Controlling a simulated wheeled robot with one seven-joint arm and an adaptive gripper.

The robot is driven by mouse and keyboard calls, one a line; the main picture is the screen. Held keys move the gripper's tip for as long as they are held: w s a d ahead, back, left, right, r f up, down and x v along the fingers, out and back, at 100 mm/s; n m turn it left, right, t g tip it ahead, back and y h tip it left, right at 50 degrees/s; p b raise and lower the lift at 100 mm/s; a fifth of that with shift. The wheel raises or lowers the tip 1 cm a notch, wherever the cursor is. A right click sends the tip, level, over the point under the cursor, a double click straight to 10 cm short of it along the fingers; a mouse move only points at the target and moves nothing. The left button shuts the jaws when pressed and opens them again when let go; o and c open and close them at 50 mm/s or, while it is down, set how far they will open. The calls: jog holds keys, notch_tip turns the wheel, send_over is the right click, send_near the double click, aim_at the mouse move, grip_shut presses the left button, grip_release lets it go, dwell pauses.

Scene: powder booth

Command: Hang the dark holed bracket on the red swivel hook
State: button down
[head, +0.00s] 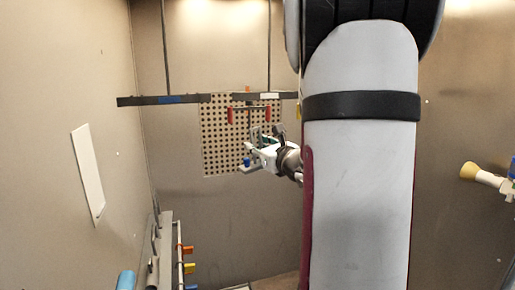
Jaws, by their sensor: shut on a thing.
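My gripper (256,155) is in the middle of the head view, in front of the perforated panel. It is small and partly hidden by my own arm. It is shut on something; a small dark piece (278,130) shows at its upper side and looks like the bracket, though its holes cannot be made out. A red piece (250,109) with two down-turned ends hangs under the overhead bar, just above my gripper, and looks like the red swivel hook. The dark piece appears below and right of it; whether they touch cannot be told.
The dark overhead bar (140,101) hangs on rods and carries coloured tags. The perforated panel (215,140) is behind it. A rack (164,235) with coloured pegs stands at lower left. A yellow-tipped nozzle (469,171) is at right. The floor between is mostly clear.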

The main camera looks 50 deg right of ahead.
jog(key=shift+d+b+x, duration=0.2)
jog(key=shift+b+x, duration=0.3)
jog(key=shift+x, duration=0.45)
jog(key=shift+d+b+x, duration=0.15)
jog(key=shift+b+x, duration=0.3)
jog(key=shift+x, duration=0.5)
jog(key=shift+s+f+b, duration=0.15)
jog(key=shift+f+b, duration=0.55)
dwell(0.3)
jog(key=c, duration=1.2)
grip_release()
jog(key=shift+o, duration=0.2)
jog(key=shift+s, duration=0.1)
jog(key=v, duration=1.2)
